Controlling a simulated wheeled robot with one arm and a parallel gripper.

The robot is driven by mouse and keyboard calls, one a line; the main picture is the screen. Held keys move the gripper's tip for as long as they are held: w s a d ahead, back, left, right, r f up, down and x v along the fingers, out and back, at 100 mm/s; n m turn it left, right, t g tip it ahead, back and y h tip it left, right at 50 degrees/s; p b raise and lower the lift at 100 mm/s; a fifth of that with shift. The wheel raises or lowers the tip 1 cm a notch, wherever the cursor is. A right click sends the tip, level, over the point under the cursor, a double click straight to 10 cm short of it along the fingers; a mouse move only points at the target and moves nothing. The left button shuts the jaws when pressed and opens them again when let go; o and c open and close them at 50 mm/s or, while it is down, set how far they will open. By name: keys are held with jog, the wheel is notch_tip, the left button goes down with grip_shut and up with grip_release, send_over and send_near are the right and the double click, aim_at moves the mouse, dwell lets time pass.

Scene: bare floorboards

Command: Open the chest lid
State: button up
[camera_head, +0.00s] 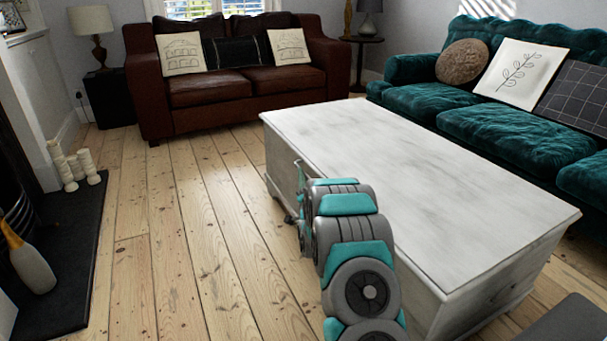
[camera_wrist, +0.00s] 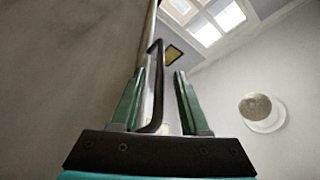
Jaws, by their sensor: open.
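The white chest (camera_head: 410,180) stands in the middle of the room with its flat lid (camera_head: 400,155) down. My arm reaches along its left long side and hides part of that side; the gripper is mostly hidden in the head view. In the wrist view my gripper (camera_wrist: 160,75) is open, its two green fingers apart. The chest's pale side (camera_wrist: 60,70) fills the left of the wrist view.
A brown leather sofa (camera_head: 240,88) stands at the back and a teal sofa (camera_head: 515,125) along the right, close to the chest. A dark hearth (camera_head: 75,235) with white candles (camera_head: 72,168) lies at left. Bare floorboards (camera_head: 175,240) are clear between hearth and chest.

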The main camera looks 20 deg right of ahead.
jog(key=shift+x, duration=1.45)
jog(key=shift+c, duration=0.3)
grip_shut()
